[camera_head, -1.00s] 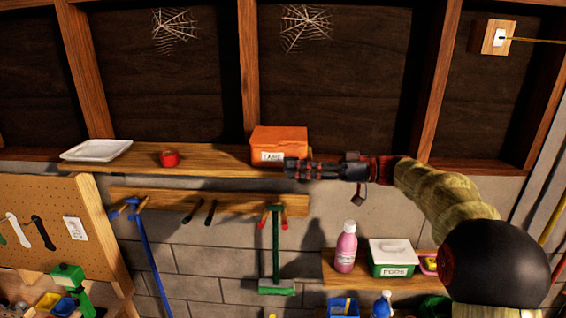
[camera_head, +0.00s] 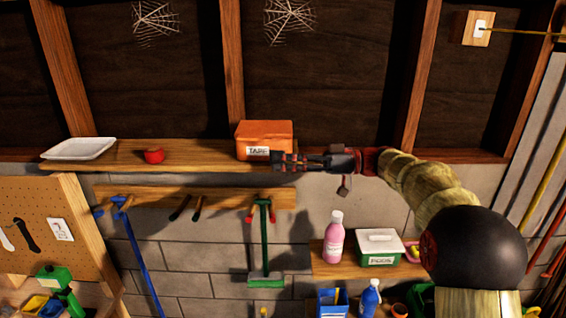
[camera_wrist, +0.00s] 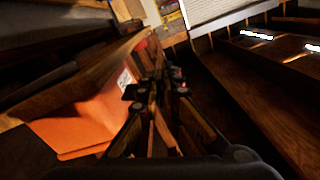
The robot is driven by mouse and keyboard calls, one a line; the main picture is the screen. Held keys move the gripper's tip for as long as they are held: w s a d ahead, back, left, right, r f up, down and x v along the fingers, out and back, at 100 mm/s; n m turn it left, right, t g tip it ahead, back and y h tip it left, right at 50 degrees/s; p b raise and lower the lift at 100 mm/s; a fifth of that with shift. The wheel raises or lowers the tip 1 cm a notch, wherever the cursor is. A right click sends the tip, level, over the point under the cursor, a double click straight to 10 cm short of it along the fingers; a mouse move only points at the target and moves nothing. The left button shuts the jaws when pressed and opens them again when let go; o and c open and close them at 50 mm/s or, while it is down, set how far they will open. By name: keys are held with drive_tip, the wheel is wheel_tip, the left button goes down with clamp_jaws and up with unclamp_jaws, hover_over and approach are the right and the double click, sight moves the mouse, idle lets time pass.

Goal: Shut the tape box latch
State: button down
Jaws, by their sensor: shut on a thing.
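The orange tape box (camera_head: 265,133) stands on the high wooden shelf, with a white TAPE label on its front; its lid looks down. In the wrist view the orange box (camera_wrist: 75,125) fills the lower left. My gripper (camera_head: 276,161) reaches in from the right, its fingertips at the box's lower front, just right of the label. In the wrist view the fingers (camera_wrist: 160,88) are close together beside the box front. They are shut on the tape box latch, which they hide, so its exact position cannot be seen.
The wooden shelf (camera_head: 190,153) also holds a red round container (camera_head: 154,156) and a white tray (camera_head: 80,148) to the left. A green-handled tool (camera_head: 265,240) hangs below. A pink bottle (camera_head: 334,238) and a green-white box (camera_head: 379,247) stand on a lower shelf.

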sight(283, 139)
drive_tip(key=shift+r+m, duration=0.15)
drive_tip(key=shift+m, duration=0.15)
drive_tip(key=m, duration=0.1)
drive_tip(key=r+m, duration=0.1)
drive_tip(key=m, duration=0.1)
drive_tip(key=shift+w+r+m+b, duration=0.2)
drive_tip(key=shift+r+m+b, duration=0.1)
drive_tip(key=shift+m, duration=0.1)
drive_tip(key=m, duration=0.1)
drive_tip(key=r+m+p, duration=0.1)
drive_tip(key=m, duration=0.1)
drive_tip(key=shift+w+r+m, duration=0.25)
drive_tip(key=shift+w+m, duration=0.05)
drive_tip(key=shift+w, duration=0.1)
drive_tip(key=m+p, duration=0.1)
drive_tip(key=w+r+m, duration=0.1)
drive_tip(key=m, duration=0.1)
drive_tip(key=shift+w+p, duration=0.1)
drive_tip(key=shift+p, duration=0.25)
drive_tip(key=shift+w+r+m, duration=0.1)
drive_tip(key=shift+w+m, duration=0.15)
drive_tip(key=shift+m, duration=0.5)
drive_tip(key=shift+w+r+m, duration=0.1)
drive_tip(key=shift+w+m, duration=0.15)
drive_tip(key=shift+m, duration=0.5)
drive_tip(key=c, duration=2)
unclamp_jaws()
